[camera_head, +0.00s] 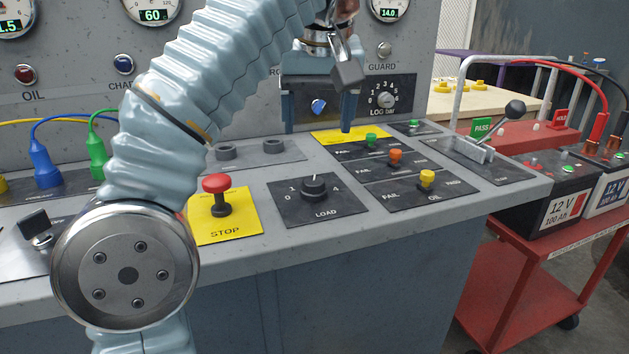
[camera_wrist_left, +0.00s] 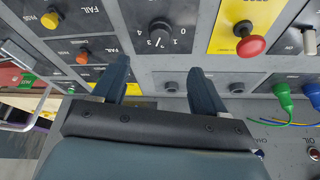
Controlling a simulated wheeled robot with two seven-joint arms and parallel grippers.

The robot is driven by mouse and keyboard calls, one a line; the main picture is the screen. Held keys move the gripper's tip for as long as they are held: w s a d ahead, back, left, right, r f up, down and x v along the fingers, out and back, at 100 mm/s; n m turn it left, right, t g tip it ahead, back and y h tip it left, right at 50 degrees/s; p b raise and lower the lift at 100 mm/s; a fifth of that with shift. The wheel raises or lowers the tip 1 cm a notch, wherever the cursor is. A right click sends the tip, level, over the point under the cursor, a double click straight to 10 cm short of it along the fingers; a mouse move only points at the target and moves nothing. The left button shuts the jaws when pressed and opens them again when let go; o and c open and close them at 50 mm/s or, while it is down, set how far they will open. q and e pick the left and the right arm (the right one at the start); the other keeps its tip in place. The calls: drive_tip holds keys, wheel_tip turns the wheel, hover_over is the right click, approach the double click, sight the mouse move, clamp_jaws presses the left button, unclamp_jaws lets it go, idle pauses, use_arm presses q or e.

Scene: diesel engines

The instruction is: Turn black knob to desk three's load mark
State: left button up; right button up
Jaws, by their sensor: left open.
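The black knob (camera_head: 314,187) sits on a dark LOAD plate (camera_head: 332,209) on the grey desk, with 0, 1 and 4 readable around it. A small white line shows at its top on the far side; its exact mark is unclear. The knob also shows in the left wrist view (camera_wrist_left: 160,29), beyond the fingertips. My left gripper (camera_head: 318,122) is open and empty, behind the knob near the back panel. Its two fingers also show apart in the left wrist view (camera_wrist_left: 162,72). My right gripper is not in view.
A red STOP button (camera_head: 216,186) on a yellow plate stands left of the knob. Yellow (camera_head: 427,178), orange (camera_head: 395,157) and green (camera_head: 371,140) small knobs stand to the right. Green and blue plugs stand at the left.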

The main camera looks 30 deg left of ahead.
sight(314, 181)
use_arm(q)
drive_tip(key=b+x, duration=0.2)
drive_tip(key=x, duration=1.1)
drive_tip(key=shift+w+f, duration=0.15)
drive_tip(key=shift+f, duration=0.2)
drive_tip(key=shift+c, duration=0.3)
